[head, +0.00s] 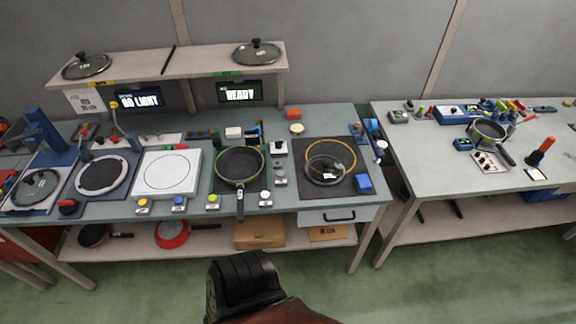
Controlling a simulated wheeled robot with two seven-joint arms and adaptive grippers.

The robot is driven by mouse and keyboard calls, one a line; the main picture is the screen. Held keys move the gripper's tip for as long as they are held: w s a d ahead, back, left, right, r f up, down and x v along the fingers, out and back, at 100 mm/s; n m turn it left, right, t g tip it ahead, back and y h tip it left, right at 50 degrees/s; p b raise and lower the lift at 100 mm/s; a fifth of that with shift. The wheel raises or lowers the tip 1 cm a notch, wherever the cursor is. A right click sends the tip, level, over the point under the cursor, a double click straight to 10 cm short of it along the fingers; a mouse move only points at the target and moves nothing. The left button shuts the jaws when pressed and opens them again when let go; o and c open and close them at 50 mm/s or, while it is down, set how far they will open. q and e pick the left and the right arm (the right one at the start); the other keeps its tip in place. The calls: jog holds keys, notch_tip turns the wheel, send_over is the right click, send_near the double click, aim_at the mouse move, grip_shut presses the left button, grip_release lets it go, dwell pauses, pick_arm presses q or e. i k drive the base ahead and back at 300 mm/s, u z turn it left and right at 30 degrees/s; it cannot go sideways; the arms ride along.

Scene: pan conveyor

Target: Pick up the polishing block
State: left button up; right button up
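No block carries a readable label, so I cannot tell for sure which is the polishing block. A small blue block (364,184) lies at the right front corner of a dark square mat on the main bench. An orange block (293,113) lies near the back edge of the same bench. Neither gripper shows in the head view.
A glass lid (325,170) and a yellow ring lie on the dark mat (310,190). A pan (240,166) stands left of it, its handle over the front edge. A shelf (190,62) overhangs the back. A gap separates the right table (440,160).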

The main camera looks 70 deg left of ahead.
aim_at(362, 184)
jog(key=u, duration=1.95)
